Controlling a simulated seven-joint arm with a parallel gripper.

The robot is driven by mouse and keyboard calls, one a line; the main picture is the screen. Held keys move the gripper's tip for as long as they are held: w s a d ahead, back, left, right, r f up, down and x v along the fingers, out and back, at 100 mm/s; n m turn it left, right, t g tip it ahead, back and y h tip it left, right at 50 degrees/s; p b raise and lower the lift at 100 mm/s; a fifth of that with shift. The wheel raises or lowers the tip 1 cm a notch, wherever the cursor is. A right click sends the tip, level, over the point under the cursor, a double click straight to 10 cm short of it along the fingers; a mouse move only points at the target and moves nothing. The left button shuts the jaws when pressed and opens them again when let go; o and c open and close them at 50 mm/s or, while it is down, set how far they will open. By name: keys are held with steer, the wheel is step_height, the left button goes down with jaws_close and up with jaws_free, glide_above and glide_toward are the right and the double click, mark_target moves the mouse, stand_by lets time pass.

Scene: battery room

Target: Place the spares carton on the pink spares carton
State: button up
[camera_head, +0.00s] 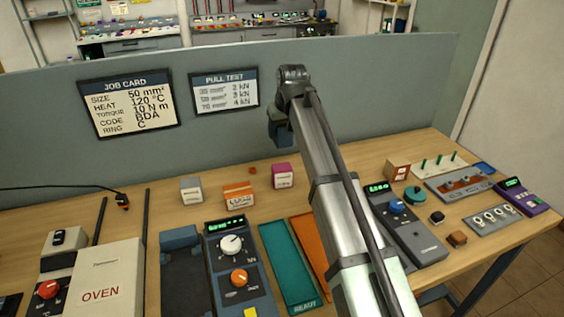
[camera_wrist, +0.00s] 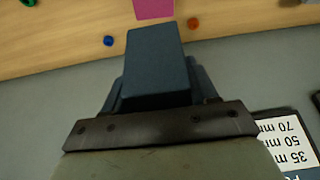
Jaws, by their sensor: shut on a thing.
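My gripper (camera_wrist: 160,88) is shut on a dark blue-grey carton (camera_wrist: 155,55), which sits between the two fingers in the wrist view. In the head view the held carton (camera_head: 279,132) is a dark shape, partly hidden by the arm, high in front of the grey partition. The pink spares carton (camera_head: 282,176) stands on the table near the partition, below the gripper and apart from the held carton. In the wrist view the pink carton (camera_wrist: 154,8) shows only in part at the top edge, just beyond the held carton.
A white carton (camera_head: 191,190) and an orange carton (camera_head: 239,196) stand left of the pink one. A small red-brown piece (camera_head: 252,170) lies nearby. The partition (camera_head: 230,130) rises behind. Instruments and a teal tray (camera_head: 276,262) fill the front.

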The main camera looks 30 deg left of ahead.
mark_target(286, 139)
step_height(286, 139, down, 9)
steer(key=shift+f, duration=0.1)
stand_by(0.4)
steer(key=shift+f, duration=0.15)
steer(key=o, duration=1.2)
steer(key=v, duration=1.2)
